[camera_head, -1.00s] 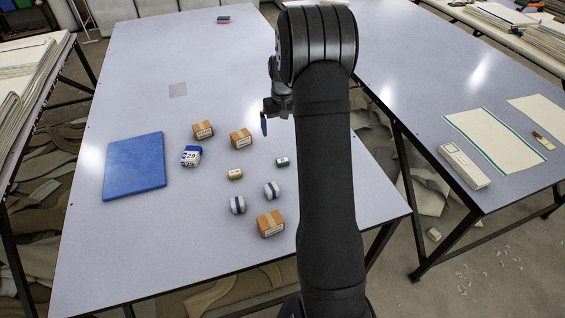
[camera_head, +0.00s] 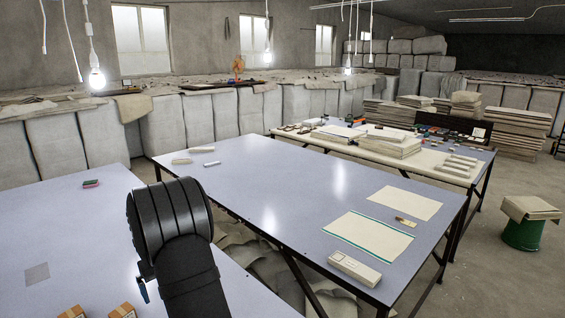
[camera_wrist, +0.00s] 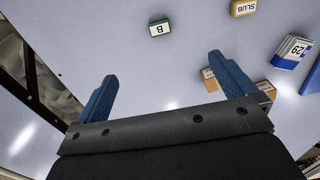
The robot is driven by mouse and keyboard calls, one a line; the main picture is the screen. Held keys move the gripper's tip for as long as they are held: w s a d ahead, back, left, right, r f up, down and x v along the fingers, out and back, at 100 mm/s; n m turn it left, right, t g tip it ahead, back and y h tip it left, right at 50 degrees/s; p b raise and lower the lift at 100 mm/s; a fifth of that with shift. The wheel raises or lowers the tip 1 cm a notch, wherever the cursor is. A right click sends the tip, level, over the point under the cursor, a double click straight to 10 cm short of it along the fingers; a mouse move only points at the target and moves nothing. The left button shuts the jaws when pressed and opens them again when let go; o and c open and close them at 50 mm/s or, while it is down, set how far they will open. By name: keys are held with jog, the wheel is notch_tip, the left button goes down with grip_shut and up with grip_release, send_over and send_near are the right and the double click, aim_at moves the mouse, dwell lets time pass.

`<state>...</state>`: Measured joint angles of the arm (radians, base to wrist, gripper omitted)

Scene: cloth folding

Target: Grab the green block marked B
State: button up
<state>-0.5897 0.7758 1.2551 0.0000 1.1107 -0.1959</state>
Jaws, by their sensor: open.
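The green block marked B (camera_wrist: 159,28) lies on the pale table in the wrist view, at the top middle. Its cream label with a B faces up and reads upside down. My gripper (camera_wrist: 167,72) is open, with its two blue fingers wide apart and nothing between them. In the head view, the block is out of the picture; a blue finger of my gripper (camera_head: 144,291) shows beside my black arm.
The table edge is at left. Another table (camera_head: 290,185) stands to the right in the head view.

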jog(key=c, duration=0.7)
jog(key=f, duration=1.2)
jog(key=shift+w+a, duration=0.1)
jog(key=shift+a, duration=0.25)
jog(key=shift+w+d+f, duration=0.1)
jog(key=shift+d+f, duration=0.05)
jog(key=shift+f, duration=1.25)
jog(key=shift+d+f, duration=0.1)
jog(key=shift+f, duration=1.25)
